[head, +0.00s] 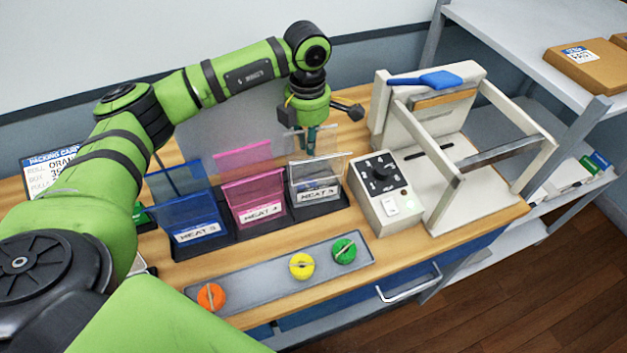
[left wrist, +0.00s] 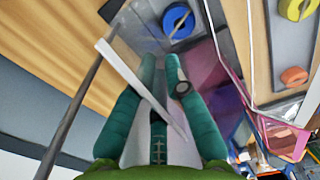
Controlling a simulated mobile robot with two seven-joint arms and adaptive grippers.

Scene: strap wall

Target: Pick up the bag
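Blue (head: 190,222), pink (head: 252,190) and clear (head: 318,180) bags stand upright in a dark rack. The clear bag is at the right, behind a label reading HEAT 3. My left gripper (head: 312,150) points down over it, its teal fingers at the bag's upper part. In the left wrist view a pale strip (left wrist: 120,68), seemingly the clear bag's rim, runs slantwise across the fingers (left wrist: 160,62). The fingertips are close together with a narrow gap. Whether they grip the clear sheet cannot be made out. My right gripper is out of view.
A grey tray (head: 255,287) in front holds orange (head: 211,297), yellow (head: 301,266) and green (head: 344,251) discs. A control box with a dial (head: 385,195) and a white framed machine (head: 470,145) stand close on the right. Shelves (head: 520,40) lie beyond.

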